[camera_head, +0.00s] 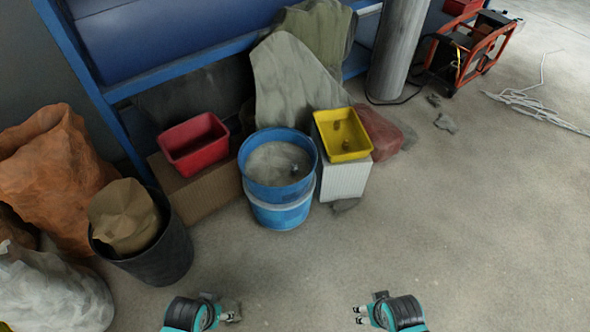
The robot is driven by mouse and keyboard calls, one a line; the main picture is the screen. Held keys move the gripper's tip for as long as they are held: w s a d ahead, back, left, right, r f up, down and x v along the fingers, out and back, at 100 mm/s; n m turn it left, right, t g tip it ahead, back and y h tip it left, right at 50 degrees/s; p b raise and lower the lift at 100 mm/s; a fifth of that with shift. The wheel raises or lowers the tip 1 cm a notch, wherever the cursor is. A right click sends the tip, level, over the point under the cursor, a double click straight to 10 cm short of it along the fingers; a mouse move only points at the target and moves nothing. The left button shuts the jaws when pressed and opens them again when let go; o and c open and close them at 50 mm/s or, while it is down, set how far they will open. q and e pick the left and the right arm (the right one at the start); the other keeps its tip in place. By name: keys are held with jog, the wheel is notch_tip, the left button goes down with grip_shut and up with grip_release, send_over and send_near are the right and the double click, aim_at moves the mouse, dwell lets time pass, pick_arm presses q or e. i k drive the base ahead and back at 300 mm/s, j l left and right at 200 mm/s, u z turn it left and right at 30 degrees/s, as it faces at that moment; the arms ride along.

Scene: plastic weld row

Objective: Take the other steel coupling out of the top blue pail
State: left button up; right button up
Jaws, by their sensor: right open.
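The top blue pail (278,194) stands stacked on another blue pail (281,216) in the middle of the view. A small steel coupling (294,170) lies inside, toward the right of its pale bottom. My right gripper (359,314) is open and empty, low in the view and well in front of the pails. My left gripper (234,312) is at the bottom, left of the right one and apart from the pails. Its fingers are too small and unclear to tell whether they are open.
A yellow bin (353,156) with two small brownish pieces stands on a white box right of the pails. A red bin (196,158) sits on a cardboard box at left. A black bin (160,259) with a paper bag stands front left. The floor in front is clear.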

aim_at(294, 168)
jog(key=j+u, duration=0.2)
jog(key=j, duration=0.2)
jog(key=i+j+u, duration=0.25)
jog(key=j+u, duration=0.2)
jog(key=j, duration=0.3)
jog(key=i+j+u, duration=0.45)
jog(key=j, duration=0.15)
